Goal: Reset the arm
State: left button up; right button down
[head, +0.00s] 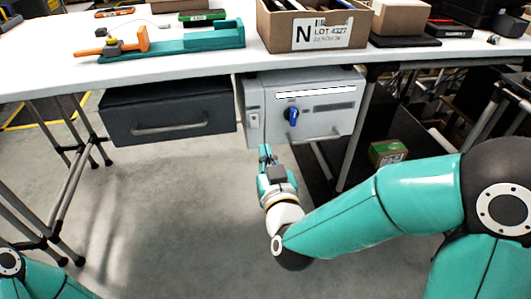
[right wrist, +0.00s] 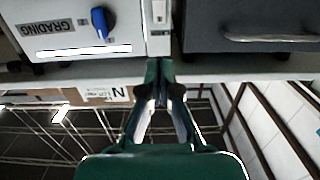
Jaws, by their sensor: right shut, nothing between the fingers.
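My right arm reaches in from the right in the head view, and its right gripper (head: 266,152) hangs below the table front, just under the grey control box. The gripper is shut and empty. In the right wrist view its fingers (right wrist: 162,75) meet near the middle, below the control box and drawer, which appear upside down. My left gripper is not in view; only part of my left arm shows at the lower left of the head view.
A grey box (head: 325,90) with a blue knob (head: 291,116) and a dark drawer (head: 165,112) hang under the white table (head: 150,72). A carton labelled N (head: 275,32) and a teal fixture (head: 180,47) stand on top. Floor below the drawer is clear.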

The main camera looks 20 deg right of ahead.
jog(key=shift+d, duration=0.1)
dwell(0.3)
jog(key=d+f+g+h, duration=0.25)
jog(key=d+f, duration=0.35)
jog(key=f, duration=0.6)
jog(key=s+f+g+y, duration=0.2)
jog(key=s+f+g, duration=0.1)
jog(key=f, duration=0.6)
jog(key=s+f+g+y, duration=0.2)
jog(key=f+g, duration=0.1)
jog(key=f, duration=0.6)
jog(key=s+a+f+g+y, duration=0.1)
jog(key=s+a+f+g, duration=0.2)
jog(key=s, duration=0.3)
jog(key=s+a+f+m+g+y, duration=0.1)
jog(key=s+a+f+g+y, duration=0.1)
jog(key=s+a+f+g, duration=0.3)
jog(key=s+a+f+g+y, duration=0.1)
jog(key=s+f, duration=0.1)
jog(key=s, duration=0.4)
notch_tip(320, 180, up, 33)
jog(key=p, duration=3.3)
jog(key=shift+r, duration=0.15)
jog(key=shift+t, duration=0.25)
jog(key=c, duration=1.9)
grip_release()
